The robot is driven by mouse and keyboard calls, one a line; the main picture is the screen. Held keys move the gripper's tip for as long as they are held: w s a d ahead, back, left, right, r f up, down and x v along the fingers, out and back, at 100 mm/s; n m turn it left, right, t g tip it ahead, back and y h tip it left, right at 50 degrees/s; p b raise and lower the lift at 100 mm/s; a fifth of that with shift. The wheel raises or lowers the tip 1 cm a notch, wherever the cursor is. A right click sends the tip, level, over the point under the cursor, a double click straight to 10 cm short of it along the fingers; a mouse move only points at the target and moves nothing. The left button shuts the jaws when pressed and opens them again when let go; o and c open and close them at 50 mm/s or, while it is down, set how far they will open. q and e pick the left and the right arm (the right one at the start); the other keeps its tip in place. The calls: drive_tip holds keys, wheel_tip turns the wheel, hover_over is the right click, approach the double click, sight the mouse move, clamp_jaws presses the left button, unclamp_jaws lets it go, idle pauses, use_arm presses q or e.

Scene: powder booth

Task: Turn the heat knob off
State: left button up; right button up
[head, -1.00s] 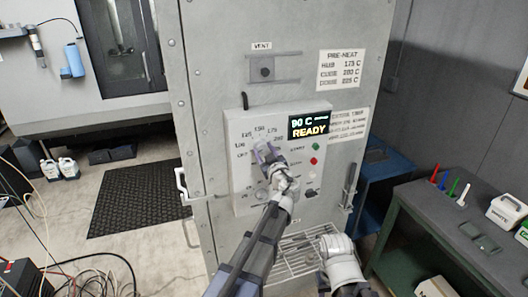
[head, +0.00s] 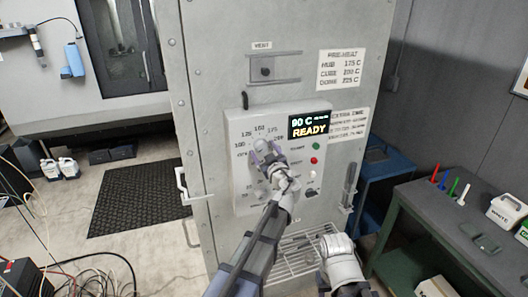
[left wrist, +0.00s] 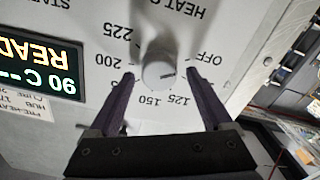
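The heat knob (left wrist: 158,72) is a pale round knob on the oven's control panel (head: 240,190). In the left wrist view it sits upside down among the printed marks OFF, 125, 150, 200 and 225. A small dark mark shows on its face toward the right; I cannot tell its exact setting. My left gripper (left wrist: 160,76) is open, with one dark finger on each side of the knob and gaps between. In the head view my left gripper (head: 264,150) is in front of the dial and hides the knob.
The display (head: 309,126) reads 90 C and READY. Small buttons (head: 315,160) and a black switch (head: 311,192) are right of the dial. A door handle (head: 182,184) sticks out at left. A green bench (head: 420,215) with several coloured tools stands at right.

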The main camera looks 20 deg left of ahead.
use_arm(q)
drive_tip(key=v, duration=0.7)
drive_tip(key=shift+s+d, duration=0.25)
drive_tip(key=shift+s, duration=0.1)
drive_tip(key=s+f+m+g+h+b, duration=0.15)
drive_tip(key=s+f+g+b, duration=0.35)
drive_tip(key=f, duration=0.6)
drive_tip(key=s+f+m+g+h+b, duration=0.1)
drive_tip(key=s+f+m+g+b, duration=0.2)
drive_tip(key=s+f, duration=0.6)
drive_tip(key=s+d+f+m+g+h+b, duration=0.6)
drive_tip(key=s+d+f+m, duration=0.4)
drive_tip(key=s+f, duration=0.4)
wheel_tip(320, 180, down, 2)
drive_tip(key=shift+s+d+f+g+b, duration=0.3)
drive_tip(key=shift+d+g, duration=0.3)
drive_tip(key=shift+d, duration=0.3)
drive_tip(key=shift+o, duration=0.4)
